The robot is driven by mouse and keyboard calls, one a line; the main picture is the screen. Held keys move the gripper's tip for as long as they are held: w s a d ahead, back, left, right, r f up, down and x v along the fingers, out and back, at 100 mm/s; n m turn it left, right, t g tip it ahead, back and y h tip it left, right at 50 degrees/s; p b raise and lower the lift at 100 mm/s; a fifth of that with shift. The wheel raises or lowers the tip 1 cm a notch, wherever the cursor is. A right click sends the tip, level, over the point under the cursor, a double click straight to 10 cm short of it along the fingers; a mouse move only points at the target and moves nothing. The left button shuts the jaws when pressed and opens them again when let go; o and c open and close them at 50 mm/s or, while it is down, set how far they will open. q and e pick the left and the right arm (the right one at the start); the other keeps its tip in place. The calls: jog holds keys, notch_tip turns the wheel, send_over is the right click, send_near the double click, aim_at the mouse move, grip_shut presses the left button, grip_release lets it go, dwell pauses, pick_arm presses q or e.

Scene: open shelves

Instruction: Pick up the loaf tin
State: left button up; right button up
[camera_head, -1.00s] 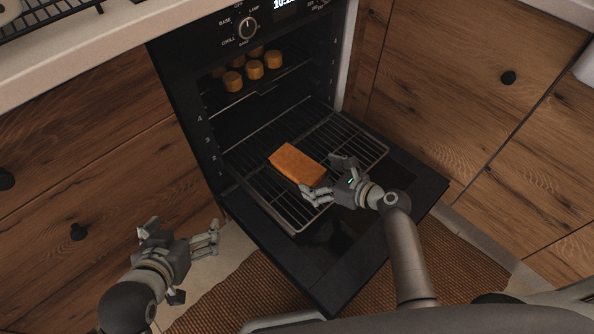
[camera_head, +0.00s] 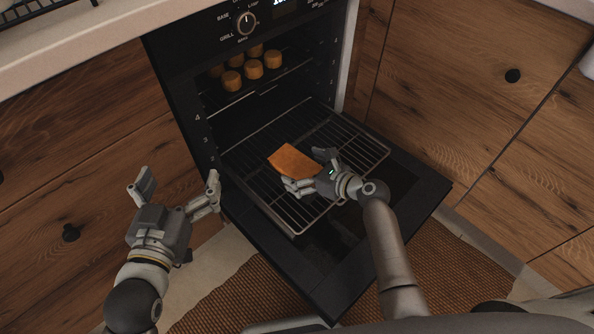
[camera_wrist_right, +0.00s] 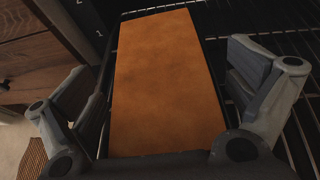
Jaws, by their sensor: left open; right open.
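The loaf tin, with a flat orange-brown top (camera_head: 290,158), lies on the pulled-out oven rack. It fills the middle of the right wrist view (camera_wrist_right: 160,85). My right gripper (camera_head: 306,170) is open at the near right end of the tin. In the right wrist view its two fingers (camera_wrist_right: 168,95) stand apart, one on each side of the tin, with gaps between. The near end of the tin is hidden by the gripper. My left gripper (camera_head: 180,185) is open and empty, left of the oven door.
The wire rack (camera_head: 345,150) extends over the lowered oven door (camera_head: 405,200). Several round orange-brown pieces (camera_head: 253,69) sit on the upper shelf. Wooden cabinets (camera_head: 470,100) flank the oven. A woven brown rug (camera_head: 245,295) lies on the floor.

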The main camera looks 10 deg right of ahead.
jog(key=c, duration=1.1)
jog(key=shift+r, duration=0.1)
jog(key=shift+c, duration=0.7)
